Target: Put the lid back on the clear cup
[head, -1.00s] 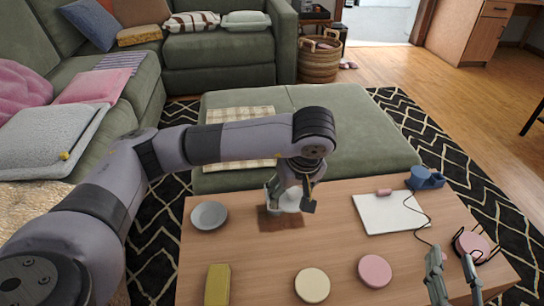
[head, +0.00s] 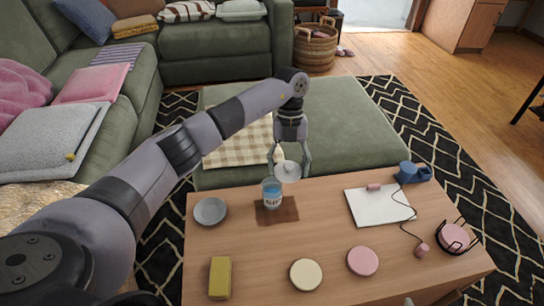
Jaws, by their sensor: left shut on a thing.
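The clear cup (head: 271,196) stands upright on a dark brown mat (head: 289,211) on the wooden table, with blue inside and its top uncovered. My left gripper (head: 288,165) is shut on the white round lid (head: 287,174). It holds the lid above and slightly to the right of the cup, near the table's far edge. The lid looks tilted, its face towards me, and is apart from the cup. Of my right gripper, only small grey tips (head: 428,299) show at the bottom edge.
A grey bowl (head: 210,211) stands left of the cup. A yellow block (head: 220,278), a cream disc (head: 306,275) and a pink disc (head: 363,261) lie nearer me. A white board (head: 376,210) and a blue mug (head: 408,172) are to the right.

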